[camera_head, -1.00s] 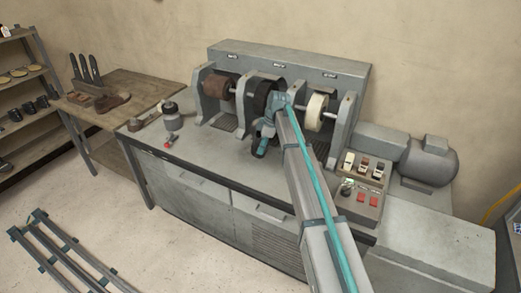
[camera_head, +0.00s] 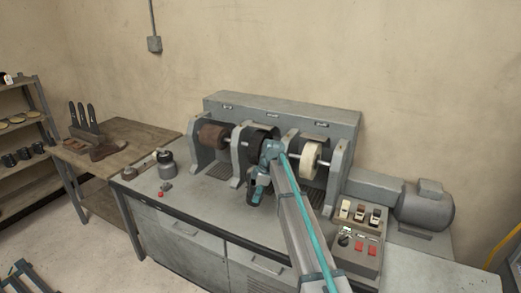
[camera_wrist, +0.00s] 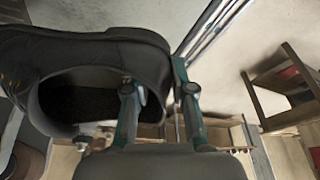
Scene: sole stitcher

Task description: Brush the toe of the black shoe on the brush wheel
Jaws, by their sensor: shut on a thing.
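In the wrist view a black shoe (camera_wrist: 115,50) fills the upper left, its opening toward the camera. My gripper (camera_wrist: 158,92) is shut on the rim at one end of the shoe, with one finger inside the opening and the other outside. In the head view the black brush wheel (camera_head: 252,139) sits between the brown and white wheels, partly covered by my arm. My arm reaches in front of the machine there. I cannot make out the shoe or fingertips in that view, nor tell whether shoe and wheel touch.
A brown wheel (camera_head: 213,134) and a white wheel (camera_head: 308,157) flank the black one. A control panel (camera_head: 357,246) and motor (camera_head: 425,205) stand right. A grey can (camera_head: 166,165) stands on the bench (camera_head: 205,208).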

